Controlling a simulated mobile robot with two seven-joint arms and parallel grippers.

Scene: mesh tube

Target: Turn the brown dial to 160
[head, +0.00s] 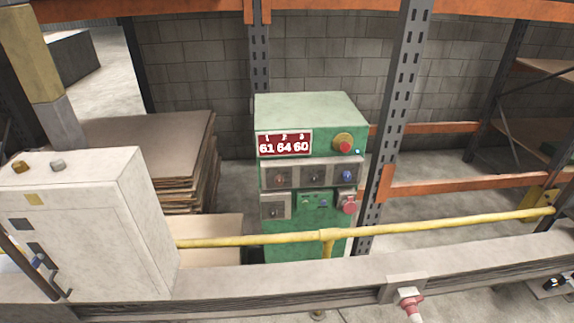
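A green control cabinet (310,112) stands behind the yellow rail. Its red display (285,143) shows 61, 64 and 60 under the labels 1, 2 and 3. Below it is a row of small dials on grey plates: a left dial (279,176), a middle dial (315,175) and a blue-tipped right dial (347,175). The left one looks brownish, but it is too small to be sure. Another dial (273,211) sits lower left. Dark parts at the lower left and lower right edges may be my grippers; their fingers are unclear. Nothing touches the dials.
A yellow rail (260,239) and a wide grey beam (240,286) cross in front of the cabinet. A white box (110,225) with a brown knob on top stands at left. Stacked brown sheets (150,160) lie behind it. A rack post (402,90) rises at right.

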